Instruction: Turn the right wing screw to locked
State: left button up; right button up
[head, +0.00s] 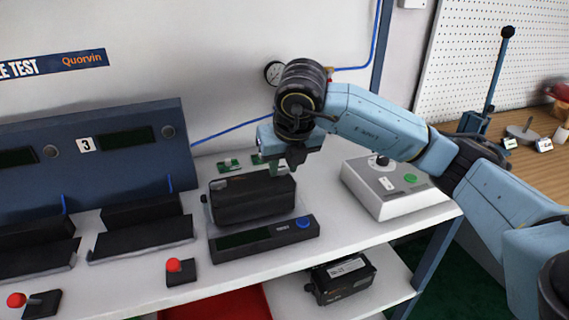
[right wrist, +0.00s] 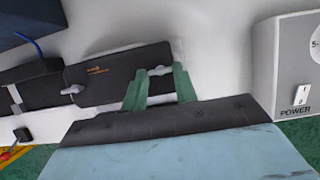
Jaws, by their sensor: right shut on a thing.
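The black valve positioner (head: 252,203) sits behind a dark device with a small screen on the bench; it also shows in the right wrist view (right wrist: 110,70). A grey left wing screw (right wrist: 72,90) juts from its left part. The grey right wing screw (right wrist: 160,72) lies between the green fingertips of my right gripper (right wrist: 159,70), which is shut on it. In the head view my right gripper (head: 286,165) points down at the positioner's right end, where it hides the right wing screw. My left gripper is not in view. I cannot tell a locked mark.
A dark device with a blue button (head: 265,240) stands in front of the positioner. A white power box (head: 390,187) stands to the right. A blue panel with black holders (head: 90,140) and red-knobbed levers (head: 180,272) are to the left. Another black unit (head: 343,278) lies on the lower shelf.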

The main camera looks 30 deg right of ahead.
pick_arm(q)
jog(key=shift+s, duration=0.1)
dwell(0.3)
pick_arm(e)
jog(key=o, duration=1)
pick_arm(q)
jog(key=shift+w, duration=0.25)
pick_arm(e)
jog(key=shift+r, duration=0.15)
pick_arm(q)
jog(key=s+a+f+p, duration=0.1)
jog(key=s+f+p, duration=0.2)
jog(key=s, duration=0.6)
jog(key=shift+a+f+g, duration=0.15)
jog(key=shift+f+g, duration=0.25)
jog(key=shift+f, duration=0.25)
pick_arm(e)
jog(key=v, duration=1.3)
jog(key=shift+s, duration=0.1)
